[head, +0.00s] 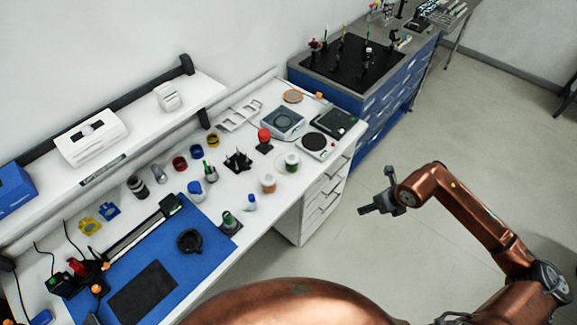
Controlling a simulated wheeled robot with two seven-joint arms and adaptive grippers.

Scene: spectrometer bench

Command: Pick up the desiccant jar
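Two small white-lidded jars stand on the white bench, and I cannot tell for sure which is the desiccant jar. One is a jar with orange-tan contents (268,184), upright near the front edge. The other, a jar with a green band (292,161), stands behind and right of it. My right gripper (372,192) is over the floor right of the bench, well apart from both jars. Its fingers look spread, with nothing between them. My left gripper is not in view.
Around the jars are a red-topped item (264,138), a hotplate-like device (317,143), a small white bottle (250,202) and a dark rack (238,162). A blue mat (215,231) lies to the left. The floor (350,250) right of the bench is clear.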

